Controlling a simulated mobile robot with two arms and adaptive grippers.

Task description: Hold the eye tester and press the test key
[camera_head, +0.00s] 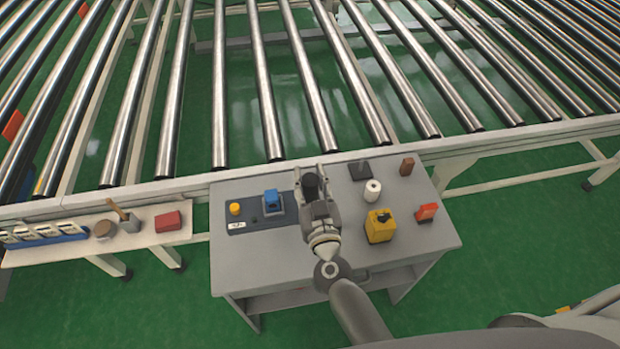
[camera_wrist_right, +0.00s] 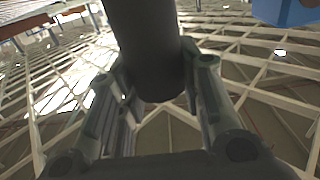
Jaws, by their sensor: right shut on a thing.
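My right gripper (camera_head: 311,178) is shut on a dark cylinder (camera_head: 311,187), likely the eye tester, over the grey table. In the right wrist view the dark cylinder (camera_wrist_right: 147,45) sits between the two fingers (camera_wrist_right: 158,75). Left of the gripper, a dark panel (camera_head: 285,222) lies on the table with a yellow button (camera_head: 235,208), a small dark knob (camera_head: 254,218) and a blue block (camera_head: 273,201) on it. Which part is the test key I cannot tell. A blue thing (camera_wrist_right: 287,10) shows at the top right of the wrist view. My left gripper is out of view.
On the grey table (camera_head: 270,260), right of my arm, stand a white roll (camera_head: 372,190), a yellow box (camera_head: 380,226), a red-orange block (camera_head: 427,212), a brown block (camera_head: 407,166) and a dark flat piece (camera_head: 360,170). A roller conveyor (camera_head: 220,90) runs behind. A side shelf (camera_head: 70,252) is at left.

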